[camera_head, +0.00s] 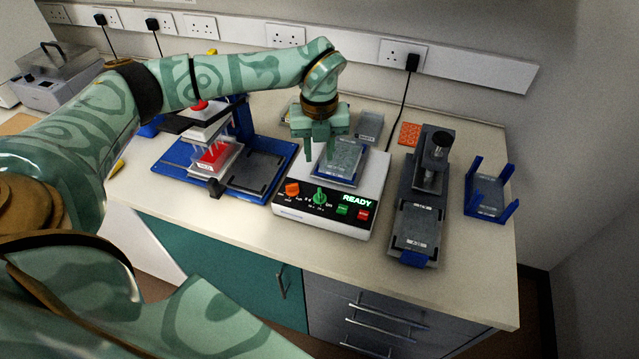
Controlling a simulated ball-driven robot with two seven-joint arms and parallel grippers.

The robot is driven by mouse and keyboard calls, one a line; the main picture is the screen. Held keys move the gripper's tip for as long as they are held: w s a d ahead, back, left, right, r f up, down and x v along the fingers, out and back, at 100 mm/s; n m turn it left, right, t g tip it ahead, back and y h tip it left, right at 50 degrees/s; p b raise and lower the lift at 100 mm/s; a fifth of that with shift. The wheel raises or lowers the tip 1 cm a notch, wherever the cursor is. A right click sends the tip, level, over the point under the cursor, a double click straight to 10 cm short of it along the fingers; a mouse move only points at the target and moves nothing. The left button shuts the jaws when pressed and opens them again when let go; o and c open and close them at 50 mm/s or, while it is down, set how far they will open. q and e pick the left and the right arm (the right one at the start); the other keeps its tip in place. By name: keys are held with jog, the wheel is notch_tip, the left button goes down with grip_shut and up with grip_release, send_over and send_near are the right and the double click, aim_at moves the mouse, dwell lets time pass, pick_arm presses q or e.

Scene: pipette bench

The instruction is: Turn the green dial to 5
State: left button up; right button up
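The green dial (320,196) is on the front panel of a white bench device (290,210). It sits to the right of an orange knob (292,189) and left of a lit green READY display (357,201). Small markings surround the dial, but its setting is too small to read. My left gripper (319,157) points down above the device, behind and above the dial, apart from it. Its two fingers are spread with nothing between them. My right gripper is not in view.
A blue-framed plate (338,174) lies on the device's top. A press on a blue base (180,163) stands to the left. A dark grey instrument (432,182) and a blue-cornered holder (486,205) stand to the right. The bench's front edge is clear.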

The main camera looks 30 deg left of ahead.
aim_at(320, 196)
pick_arm(q)
notch_tip(320, 196, down, 11)
jog(key=shift+b, duration=0.4)
grip_shut()
